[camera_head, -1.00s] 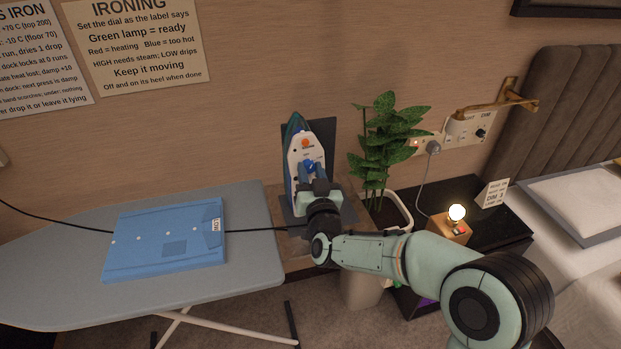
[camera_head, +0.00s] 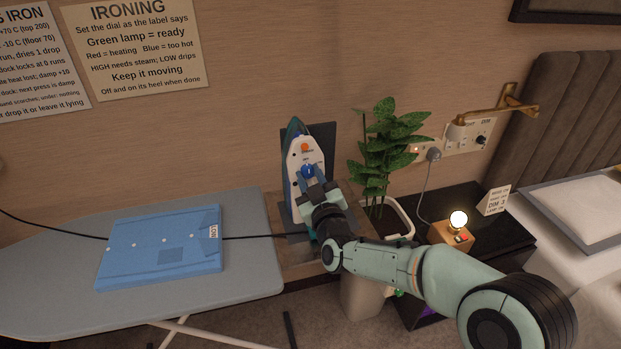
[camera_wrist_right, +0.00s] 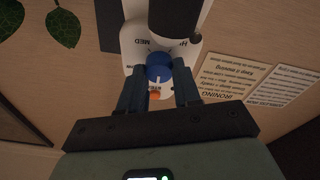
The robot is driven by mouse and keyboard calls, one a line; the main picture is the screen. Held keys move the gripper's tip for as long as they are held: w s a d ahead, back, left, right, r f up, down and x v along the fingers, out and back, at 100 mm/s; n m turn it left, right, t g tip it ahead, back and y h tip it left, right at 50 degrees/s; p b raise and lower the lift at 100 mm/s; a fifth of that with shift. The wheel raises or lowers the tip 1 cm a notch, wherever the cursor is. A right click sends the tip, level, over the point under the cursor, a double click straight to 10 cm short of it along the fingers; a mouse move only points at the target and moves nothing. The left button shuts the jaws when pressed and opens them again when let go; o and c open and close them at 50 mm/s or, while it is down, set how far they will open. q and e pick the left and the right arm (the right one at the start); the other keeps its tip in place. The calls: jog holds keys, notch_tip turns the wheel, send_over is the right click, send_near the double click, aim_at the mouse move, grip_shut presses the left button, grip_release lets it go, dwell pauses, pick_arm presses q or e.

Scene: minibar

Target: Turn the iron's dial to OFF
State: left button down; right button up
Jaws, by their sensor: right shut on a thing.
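The white and teal iron (camera_head: 293,160) stands on its heel against a dark plate by the wall. Its blue dial (camera_head: 308,171) is on the side facing me, below an orange spot (camera_head: 305,147). My right gripper (camera_head: 312,183) is at the dial. In the right wrist view, its two dark fingers (camera_wrist_right: 158,84) are shut on the sides of the blue dial (camera_wrist_right: 158,66). The marks MED and part of HI show around it there. A pale line shows on the dial, but I cannot tell which setting it marks. My left gripper is out of view.
A blue folded cloth (camera_head: 160,246) lies on the grey ironing board (camera_head: 252,262) at left. A dark cord runs across the board. A potted plant (camera_head: 386,150) stands close to the right of the iron. A lit lamp (camera_head: 458,220) is on the black bedside table.

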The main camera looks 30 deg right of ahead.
jog(key=o, duration=1)
jog(key=shift+o, duration=0.2)
jog(key=b+v, duration=0.1)
jog(key=v, duration=1.2)
jog(key=shift+s, duration=0.25)
